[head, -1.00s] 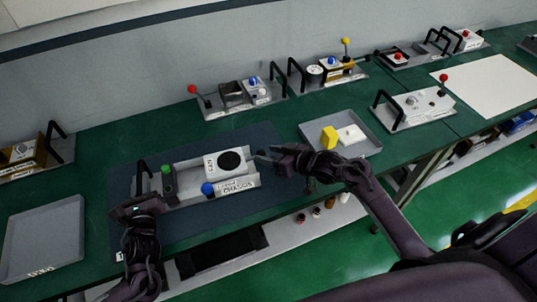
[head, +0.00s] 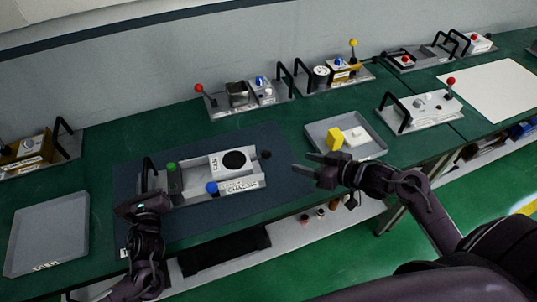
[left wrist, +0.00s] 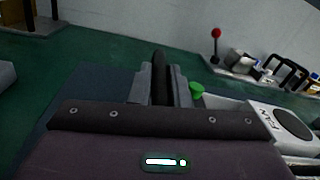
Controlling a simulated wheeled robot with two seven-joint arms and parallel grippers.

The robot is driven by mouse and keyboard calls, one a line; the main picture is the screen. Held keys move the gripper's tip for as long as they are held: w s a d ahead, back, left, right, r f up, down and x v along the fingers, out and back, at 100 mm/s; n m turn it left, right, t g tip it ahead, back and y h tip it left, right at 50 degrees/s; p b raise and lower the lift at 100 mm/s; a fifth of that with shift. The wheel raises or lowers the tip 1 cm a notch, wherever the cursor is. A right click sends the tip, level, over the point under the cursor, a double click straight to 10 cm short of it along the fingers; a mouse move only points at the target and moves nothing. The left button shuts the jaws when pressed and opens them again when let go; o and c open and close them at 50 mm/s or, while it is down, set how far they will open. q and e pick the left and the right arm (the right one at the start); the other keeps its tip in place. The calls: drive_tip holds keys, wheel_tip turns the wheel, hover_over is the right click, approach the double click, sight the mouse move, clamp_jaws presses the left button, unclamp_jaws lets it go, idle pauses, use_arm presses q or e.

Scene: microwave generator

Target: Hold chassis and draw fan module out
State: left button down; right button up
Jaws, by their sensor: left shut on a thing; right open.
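The grey chassis (head: 255,182) lies on the dark mat, with a green knob (head: 171,167) at its left and a blue knob (head: 212,188) in front. The white fan module (head: 218,174) with its black round fan sits in the chassis's right part; it shows partly in the left wrist view (left wrist: 268,122). A black knob (head: 266,154) is at its right end. My left gripper (head: 148,198) is shut on the chassis's black handle (left wrist: 160,75) at the left end. My right gripper (head: 300,161) is open and empty, to the right of the knob and apart from it.
A grey tray (head: 313,135) with a yellow block (head: 334,138) and a white block (head: 356,139) stands behind the right gripper. An empty grey tray (head: 47,235) lies at left. Several handled units line the back. The mat (head: 215,215) is bare in front of the chassis.

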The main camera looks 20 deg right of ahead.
use_arm(q)
drive_tip(key=shift+s+a+f, duration=0.1)
drive_tip(key=shift+a+f, duration=0.05)
drive_tip(key=shift+f, duration=0.2)
use_arm(e)
drive_tip(key=shift+s+d+r, duration=0.15)
drive_tip(key=shift+s+d, duration=0.05)
drive_tip(key=shift+s, duration=0.1)
use_arm(q)
drive_tip(key=c, duration=1.7)
unclamp_jaws()
drive_tip(key=shift+c, duration=0.2)
drive_tip(key=o, duration=0.4)
drive_tip(key=shift+w+a, duration=0.1)
drive_tip(key=shift+w, duration=0.1)
drive_tip(key=shift+o, duration=0.2)
drive_tip(key=shift+r, duration=0.1)
use_arm(e)
drive_tip(key=shift+w+a, duration=0.2)
use_arm(q)
drive_tip(key=shift+r, duration=0.1)
